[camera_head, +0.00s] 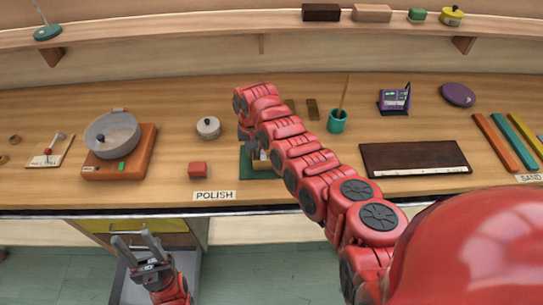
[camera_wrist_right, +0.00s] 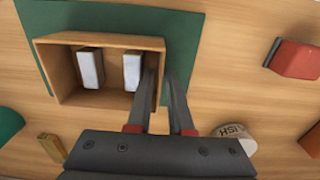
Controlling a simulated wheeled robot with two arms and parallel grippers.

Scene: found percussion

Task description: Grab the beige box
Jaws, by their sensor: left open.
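An open-topped tan wooden box (camera_wrist_right: 100,40) with two pale blocks (camera_wrist_right: 131,70) inside sits on a dark green mat (camera_wrist_right: 185,40) in the right wrist view. In the head view the box (camera_head: 262,163) is partly hidden behind my right arm. The fingers of my right gripper (camera_wrist_right: 162,75) are close together at the box's right wall, one inside and one outside it. I cannot tell whether they press on the wall. A beige block (camera_head: 371,13) lies on the back shelf. My left gripper (camera_head: 138,240) is open and empty, low before the bench.
A red block (camera_head: 197,170), a round pale pot (camera_head: 208,128) and a POLISH label (camera_head: 214,196) are left of the mat. A green cup (camera_head: 337,122) and a dark brown board (camera_head: 415,158) are to the right.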

